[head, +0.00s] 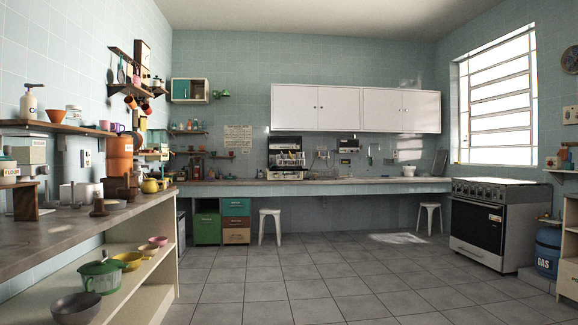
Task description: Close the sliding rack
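No part of my gripper or arm shows in the head view. I cannot tell for certain which thing is the sliding rack. A black-and-white rack-like unit (286,158) stands on the far counter, left of the middle, with light items in its lower part. It is too small to tell whether any part of it is slid out. A free-standing stove (490,222) stands at the right, and its oven door looks shut; any rack inside is hidden.
A counter (60,232) with open shelves, pots and bowls runs along the left. The far counter (400,184) spans the back wall. White stools (270,225) stand below it, beside a drawer unit (236,220). A blue gas bottle (547,252) stands right. The tiled floor (330,275) is clear.

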